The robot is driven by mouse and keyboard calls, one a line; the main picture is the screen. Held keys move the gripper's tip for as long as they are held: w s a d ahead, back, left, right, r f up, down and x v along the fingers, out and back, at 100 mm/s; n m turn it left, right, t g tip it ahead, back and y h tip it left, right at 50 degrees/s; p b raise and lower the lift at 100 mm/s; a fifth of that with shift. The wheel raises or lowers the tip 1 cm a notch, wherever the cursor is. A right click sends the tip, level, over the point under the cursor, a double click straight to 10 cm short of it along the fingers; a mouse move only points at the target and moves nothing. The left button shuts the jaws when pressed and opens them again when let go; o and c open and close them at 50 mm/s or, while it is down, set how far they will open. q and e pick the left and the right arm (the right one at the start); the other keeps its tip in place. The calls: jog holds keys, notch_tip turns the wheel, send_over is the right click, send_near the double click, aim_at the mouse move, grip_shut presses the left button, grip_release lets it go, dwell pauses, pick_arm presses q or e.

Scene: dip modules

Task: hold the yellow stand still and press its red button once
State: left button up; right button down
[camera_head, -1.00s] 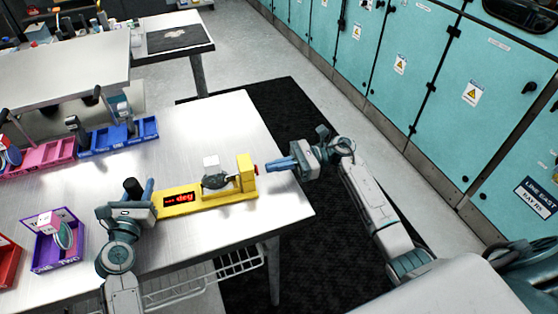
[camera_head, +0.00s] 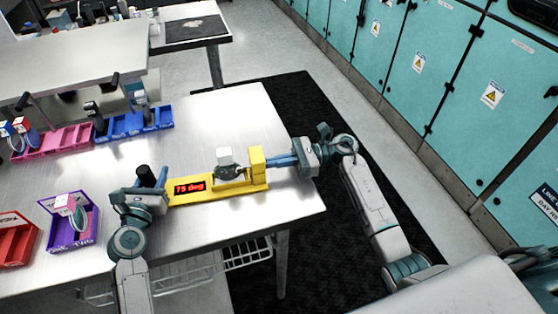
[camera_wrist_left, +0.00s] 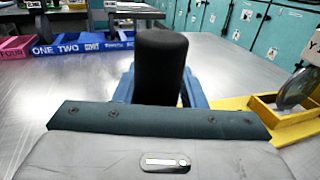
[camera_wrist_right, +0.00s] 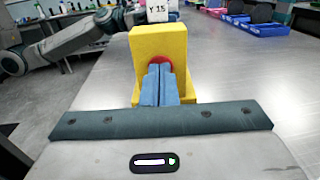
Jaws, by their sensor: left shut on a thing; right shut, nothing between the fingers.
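The yellow stand (camera_head: 235,187) lies along the front right part of the table, with a lit red display (camera_head: 189,186) reading about "75 deg". A white-topped module with a round grey part (camera_head: 225,158) sits on it. My left gripper (camera_head: 152,180) is shut on a black upright post (camera_wrist_left: 160,65) at the stand's left end. My right gripper (camera_head: 272,161) is shut and empty, its blue fingertips at the yellow block (camera_wrist_right: 158,45) on the stand's right end. The red button (camera_wrist_right: 167,60) shows behind those fingertips and is partly hidden; they appear to touch it.
A purple bin (camera_head: 73,225) and a red bin (camera_head: 14,240) stand left of my left arm. Pink (camera_head: 60,142) and blue (camera_head: 130,124) bins with modules line the table's back. The table behind the stand is clear.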

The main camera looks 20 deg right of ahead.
pick_arm(q)
jog(key=shift+d, duration=0.25)
pick_arm(e)
jog(key=shift+a, duration=0.2)
pick_arm(q)
jog(key=shift+c, duration=0.6)
pick_arm(e)
jog(key=s+d, duration=0.1)
jog(key=d, duration=1.3)
jog(key=shift+s+d, duration=0.15)
jog(key=shift+d, duration=0.05)
pick_arm(q)
jog(key=shift+a, duration=0.1)
jog(key=o, duration=1)
